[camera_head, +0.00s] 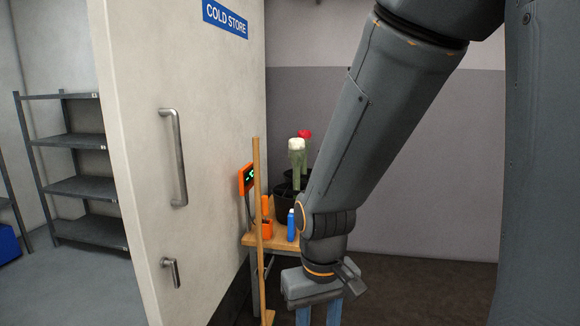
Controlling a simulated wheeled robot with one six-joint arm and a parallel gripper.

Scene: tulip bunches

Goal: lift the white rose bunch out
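The white rose bunch (297,146) has a pale head and a greenish wrap. It stands upright in a black bucket (283,205) on a small wooden table, left of my forearm. A red bunch (304,134) shows just behind it. My forearm hides part of the buckets' right side. My gripper (318,317) points down at the bottom of the picture, in front of and below the table top. Its two blue-grey fingers are apart with nothing seen between them. The fingertips are cut off by the picture edge.
The wooden table (287,243) also carries an orange container (266,229) and a blue bottle (291,226). A wooden pole (258,230) stands in front of its left side. A large pale door (190,150) stands at left. Dark floor (420,290) is clear at right.

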